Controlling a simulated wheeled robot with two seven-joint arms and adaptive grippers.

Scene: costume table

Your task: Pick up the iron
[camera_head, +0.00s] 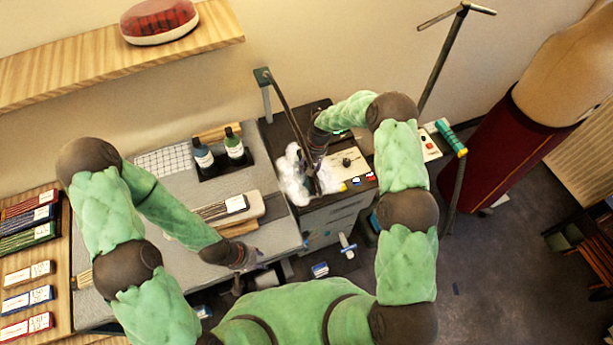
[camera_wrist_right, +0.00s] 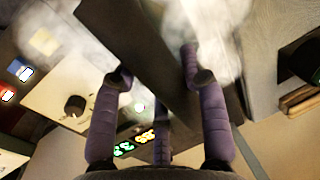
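White steam (camera_head: 292,180) rises over the dark-topped cabinet, around my right gripper (camera_head: 316,158). I cannot make out a clear outline of the iron there; steam and my gripper cover that spot. In the right wrist view, my right gripper (camera_wrist_right: 157,70) has its purple fingers spread apart. A dark brown slab (camera_wrist_right: 150,45) passes between and beyond them, with steam on both sides; I cannot tell whether the fingers touch it. My left gripper (camera_head: 256,260) is low over the front edge of the grey ironing surface (camera_head: 190,222), with nothing visible in it.
A tray with two bottles (camera_head: 234,144) and a pale sleeve board (camera_head: 250,208) stand on the grey surface. A dark slanted pole (camera_head: 284,106) rises beside my right gripper. A control panel (camera_head: 347,162) is right of it. A dress form (camera_head: 530,120) stands at right.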

